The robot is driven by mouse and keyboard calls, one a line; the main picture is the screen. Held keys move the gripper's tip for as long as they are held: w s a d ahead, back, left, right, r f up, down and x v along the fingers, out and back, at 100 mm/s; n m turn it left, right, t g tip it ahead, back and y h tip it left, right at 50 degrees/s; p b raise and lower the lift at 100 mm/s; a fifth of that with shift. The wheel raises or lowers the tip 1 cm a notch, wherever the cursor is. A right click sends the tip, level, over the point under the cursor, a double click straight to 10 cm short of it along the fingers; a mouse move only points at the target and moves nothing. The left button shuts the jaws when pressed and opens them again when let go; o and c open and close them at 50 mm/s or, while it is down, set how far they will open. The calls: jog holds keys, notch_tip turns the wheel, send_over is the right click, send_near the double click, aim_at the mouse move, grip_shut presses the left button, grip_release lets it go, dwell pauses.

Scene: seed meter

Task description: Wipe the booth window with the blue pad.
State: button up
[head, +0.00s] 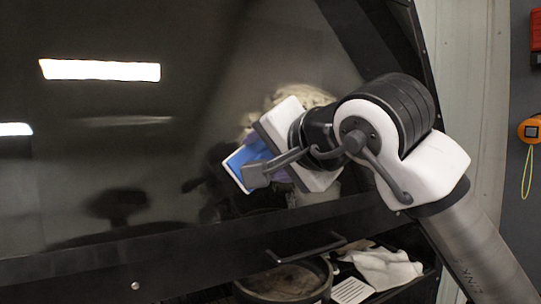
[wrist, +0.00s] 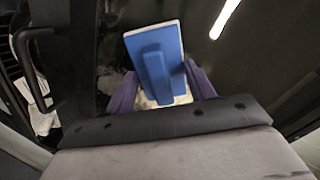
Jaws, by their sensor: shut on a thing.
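The blue pad (head: 247,157) is in my gripper (head: 268,172), close to the dark booth window (head: 110,130). In the wrist view the blue pad (wrist: 155,55) shows a flat blue back with a raised grip and a pale edge. The purple fingers of my gripper (wrist: 160,92) stand on both sides of the grip, shut on it. The pad's pale side faces the glass. I cannot tell whether it touches the glass.
Below the window is an open shelf with a dark round pan (head: 285,284), white cloths (head: 385,268) and a dark bar handle (head: 305,248). A yellow-orange tool (head: 531,130) with a cord hangs on the right wall, under a red item (head: 536,32). Bright light reflections show on the glass.

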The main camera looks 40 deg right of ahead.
jog(key=shift+w+f, duration=0.15)
jog(key=shift+w, duration=0.35)
jog(key=shift+d, duration=0.1)
jog(key=shift+s+d+p, duration=0.2)
jog(key=shift+s+d, duration=0.05)
jog(key=shift+d, duration=0.55)
jog(key=shift+s+d+p, duration=0.15)
jog(key=shift+s+d, duration=0.1)
jog(key=shift+d, duration=0.55)
jog(key=shift+s+d+r+p, duration=0.8)
jog(key=shift+d+p, duration=1.45)
jog(key=shift+d, duration=2.35)
jog(key=shift+s+d+r+p, duration=0.7)
jog(key=shift+d+p, duration=1.5)
jog(key=shift+d, duration=2.35)
jog(key=shift+w+a+f+b, duration=0.1)
jog(key=shift+w+a+b, duration=0.55)
jog(key=shift+a+b, duration=1.7)
jog(key=shift+w+a+f+b, duration=0.1)
jog(key=shift+w+a+b, duration=0.7)
jog(key=shift+a, duration=2.9)
jog(key=shift+w+a+f+b, duration=0.1)
jog(key=shift+w+a+b, duration=0.45)
jog(key=shift+a+b, duration=1.8)
